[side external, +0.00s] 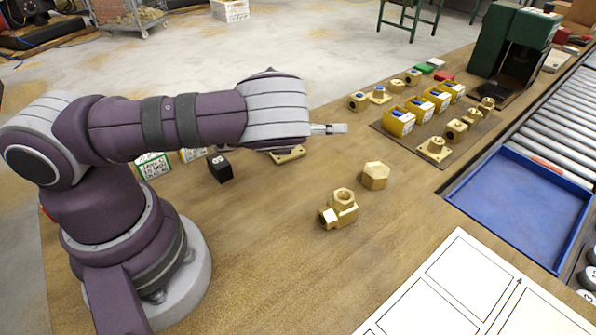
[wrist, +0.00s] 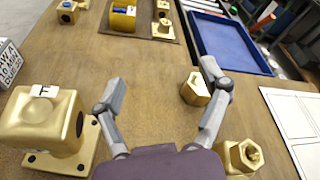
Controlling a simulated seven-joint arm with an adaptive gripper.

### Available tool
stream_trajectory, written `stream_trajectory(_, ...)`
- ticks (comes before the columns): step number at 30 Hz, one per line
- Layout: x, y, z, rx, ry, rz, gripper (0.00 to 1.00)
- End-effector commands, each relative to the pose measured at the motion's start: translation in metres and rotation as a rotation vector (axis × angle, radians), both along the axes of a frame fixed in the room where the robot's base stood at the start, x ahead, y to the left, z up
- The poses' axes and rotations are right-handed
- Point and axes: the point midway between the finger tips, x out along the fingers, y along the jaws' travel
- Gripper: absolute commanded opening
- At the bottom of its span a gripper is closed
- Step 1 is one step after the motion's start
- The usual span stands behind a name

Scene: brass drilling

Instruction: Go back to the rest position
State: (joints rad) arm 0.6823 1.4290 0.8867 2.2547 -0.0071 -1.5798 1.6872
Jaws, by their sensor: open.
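My gripper (side external: 335,129) is held above the wooden table, pointing right in the side view. In the wrist view its two fingers (wrist: 162,82) are spread wide with nothing held between them. A brass hex piece (side external: 375,175) rests on the table beyond the fingertips; in the wrist view (wrist: 193,91) it appears beside the right finger, partly covered by it. A brass elbow-like fitting (side external: 340,208) lies nearer the front, and in the wrist view (wrist: 240,156) it is at lower right. A flanged brass block (wrist: 42,124) stands at left in the wrist view; my arm mostly hides it in the side view.
A dark mat (side external: 405,150) holds brass fittings and yellow bins. A blue tray (side external: 535,205) lies beside the roller conveyor (side external: 570,115). A green machine (side external: 512,45) stands at the back. A black box (side external: 220,167) sits near my arm. White outlined sheets (side external: 470,285) cover the front right.

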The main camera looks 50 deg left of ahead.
Motion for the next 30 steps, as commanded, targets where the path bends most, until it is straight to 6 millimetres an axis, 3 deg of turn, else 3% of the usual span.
stream_trajectory(3,0.011,0.019,0.013,-0.369,0.045,0.304,0.76)
stream_trajectory(7,0.009,0.03,0.022,-0.787,0.127,0.609,0.76)
stream_trajectory(11,-0.006,0.023,0.042,-1.256,0.247,0.894,0.76)
stream_trajectory(15,-0.039,0.004,0.075,-1.661,0.397,1.152,0.76)
stream_trajectory(21,-0.115,-0.017,0.122,-1.985,0.516,1.486,0.76)
stream_trajectory(24,-0.149,-0.019,0.131,-2.047,0.493,1.624,0.76)
stream_trajectory(27,-0.171,-0.019,0.135,-2.074,0.456,1.716,0.76)
stream_trajectory(30,-0.18,-0.019,0.135,-2.081,0.438,1.756,0.76)
